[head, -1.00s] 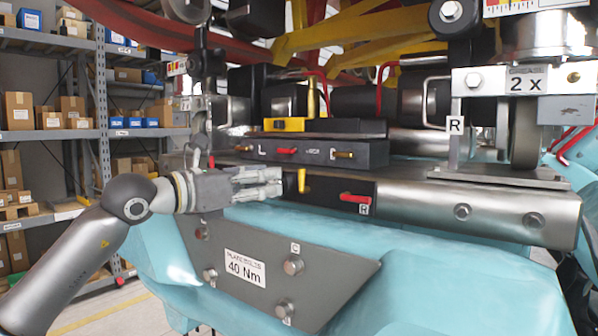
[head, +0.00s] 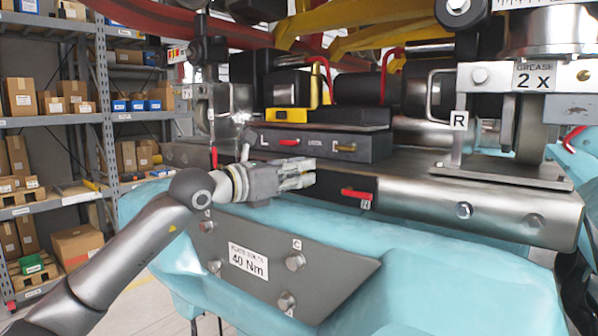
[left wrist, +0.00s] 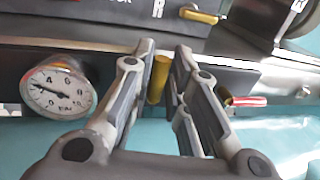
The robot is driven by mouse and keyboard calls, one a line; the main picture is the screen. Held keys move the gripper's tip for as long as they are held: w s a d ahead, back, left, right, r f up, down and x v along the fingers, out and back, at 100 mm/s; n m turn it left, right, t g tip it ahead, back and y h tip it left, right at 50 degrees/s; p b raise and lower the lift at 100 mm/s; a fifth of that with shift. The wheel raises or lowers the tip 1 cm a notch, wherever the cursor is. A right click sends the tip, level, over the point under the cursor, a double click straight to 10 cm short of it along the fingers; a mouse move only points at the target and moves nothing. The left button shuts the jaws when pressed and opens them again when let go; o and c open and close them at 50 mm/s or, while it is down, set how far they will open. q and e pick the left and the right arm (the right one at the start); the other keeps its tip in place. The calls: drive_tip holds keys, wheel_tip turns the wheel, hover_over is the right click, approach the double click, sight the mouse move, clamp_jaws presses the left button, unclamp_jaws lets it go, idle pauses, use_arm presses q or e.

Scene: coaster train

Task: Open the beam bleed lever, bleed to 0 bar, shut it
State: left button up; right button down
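My left gripper (head: 312,175) is at the front face of the steel beam (head: 470,200), its fingers pointing right. In the left wrist view, a yellow lever (left wrist: 158,80) hangs between my fingers (left wrist: 164,50), which stand apart with narrow gaps beside it; firm contact cannot be made out. In the head view my fingers hide this lever. A round pressure gauge (left wrist: 58,90) sits left of the fingers in the left wrist view. Its needle points left, up from the lower edge; the exact value is too small to read. My right gripper is not in view.
A red lever (head: 357,194) sits right of my fingers, near an R label. Above is a dark box (head: 318,146) with a red and a yellow handle. A plate marked 40 Nm (head: 290,265) hangs below. Shelves (head: 60,120) stand at the left.

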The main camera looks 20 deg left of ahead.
sight(322, 188)
use_arm(q)
clamp_jaws()
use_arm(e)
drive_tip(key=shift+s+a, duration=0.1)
